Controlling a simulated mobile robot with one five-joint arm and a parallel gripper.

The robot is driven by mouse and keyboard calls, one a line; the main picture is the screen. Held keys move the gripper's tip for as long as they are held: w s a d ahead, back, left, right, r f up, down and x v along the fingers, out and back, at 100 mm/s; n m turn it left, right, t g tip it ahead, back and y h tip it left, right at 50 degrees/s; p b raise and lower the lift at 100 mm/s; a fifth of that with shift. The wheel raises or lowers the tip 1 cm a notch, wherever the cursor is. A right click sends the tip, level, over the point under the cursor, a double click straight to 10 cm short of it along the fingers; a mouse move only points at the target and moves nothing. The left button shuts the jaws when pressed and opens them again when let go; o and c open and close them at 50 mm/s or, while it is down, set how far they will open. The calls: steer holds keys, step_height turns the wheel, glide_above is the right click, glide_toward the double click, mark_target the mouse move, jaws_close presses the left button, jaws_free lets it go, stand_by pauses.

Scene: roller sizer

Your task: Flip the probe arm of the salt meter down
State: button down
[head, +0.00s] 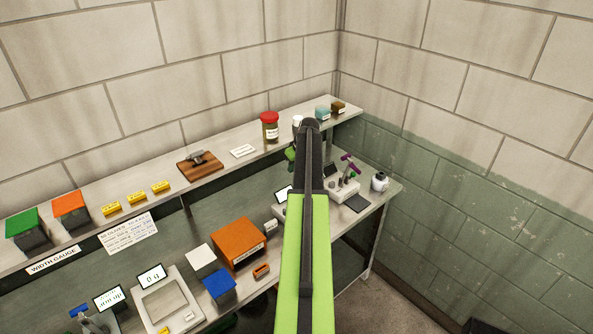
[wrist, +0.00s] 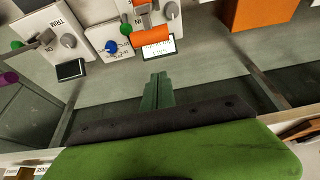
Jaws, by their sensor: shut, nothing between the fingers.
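A white instrument with a grey knob and the words TRIM and ON, likely the salt meter, stands at the right end of the bench in the head view (head: 343,190) and at the upper left of the wrist view (wrist: 62,24). Its grey arm with a purple end (head: 350,163) sticks up at a tilt; the purple end (wrist: 8,78) also shows at the wrist view's left edge. A dark square pad (head: 357,203) lies in front of it. My gripper (wrist: 157,92) is shut and empty, apart from the instrument; my own arm mostly hides it in the head view.
Beside it stand a white unit with blue and green knobs (wrist: 112,38) and one with an orange roller (wrist: 152,36). A shelf with a red-lidded jar (head: 269,127) runs behind.

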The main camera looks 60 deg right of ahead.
steer(key=shift+s+a+f+b, duration=0.25)
steer(key=shift+s+f+b, duration=0.1)
steer(key=shift+s+f, duration=0.4)
steer(key=shift+s+a+f+b, duration=0.2)
steer(key=shift+s+f+b, duration=0.15)
steer(key=shift+s+f, duration=0.35)
